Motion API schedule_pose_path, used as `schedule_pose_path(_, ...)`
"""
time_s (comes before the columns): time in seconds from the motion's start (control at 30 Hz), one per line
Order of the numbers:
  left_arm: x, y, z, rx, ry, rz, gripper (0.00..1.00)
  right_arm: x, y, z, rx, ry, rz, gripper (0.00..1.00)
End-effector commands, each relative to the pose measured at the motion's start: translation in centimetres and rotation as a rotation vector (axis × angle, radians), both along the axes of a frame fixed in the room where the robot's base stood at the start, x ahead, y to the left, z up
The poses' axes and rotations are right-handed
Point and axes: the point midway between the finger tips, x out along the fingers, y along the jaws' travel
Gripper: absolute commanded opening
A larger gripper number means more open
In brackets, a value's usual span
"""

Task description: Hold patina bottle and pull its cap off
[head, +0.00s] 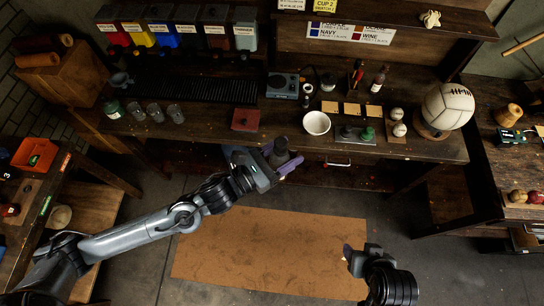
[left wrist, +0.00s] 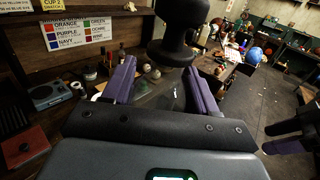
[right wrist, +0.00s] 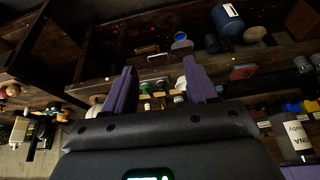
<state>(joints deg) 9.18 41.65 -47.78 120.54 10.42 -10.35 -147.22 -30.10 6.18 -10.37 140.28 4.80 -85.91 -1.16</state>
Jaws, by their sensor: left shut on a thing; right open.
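My left gripper (head: 280,160) is shut on a dark bottle (head: 280,147) and holds it in front of the bench. The same bottle shows in the left wrist view as a black shape with a round knob (left wrist: 177,42) on top, between the purple fingers. The knob looks like its cap and is on the bottle. My right gripper (head: 351,257) is lower and to the right, apart from the bottle. It is open and empty; its parted fingers (right wrist: 160,78) show in the right wrist view. A white label (right wrist: 298,135) ending in "NA" is at that view's right edge.
The workbench (head: 200,125) behind carries glass jars, a white bowl (head: 316,123), a dark red box (head: 245,120), small bottles and a white ball (head: 448,105). A brown mat (head: 260,255) lies on the floor. The space between my grippers looks clear.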

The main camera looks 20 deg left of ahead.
Motion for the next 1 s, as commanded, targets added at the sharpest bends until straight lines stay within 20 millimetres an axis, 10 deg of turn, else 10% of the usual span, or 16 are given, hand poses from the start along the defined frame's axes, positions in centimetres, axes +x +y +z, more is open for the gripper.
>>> schedule_pose_path(0.27,0.0,0.0,0.1,-0.001,-0.002,0.001,0.03,9.7,7.9,4.7,0.193,-0.338,-0.061,0.57)
schedule_pose_path(0.53,0.0,0.0,0.1,-0.001,-0.002,0.001,0.03,17.9,16.1,14.7,0.287,-0.803,-0.184,0.57)
schedule_pose_path(0.8,0.0,0.0,0.0,-0.001,-0.002,0.002,0.03,15.1,23.8,23.7,0.259,-1.094,-0.117,0.57)
schedule_pose_path(1.0,0.0,0.0,0.0,-0.001,-0.002,0.002,0.03,11.8,25.9,21.8,0.180,-1.050,-0.038,0.57)
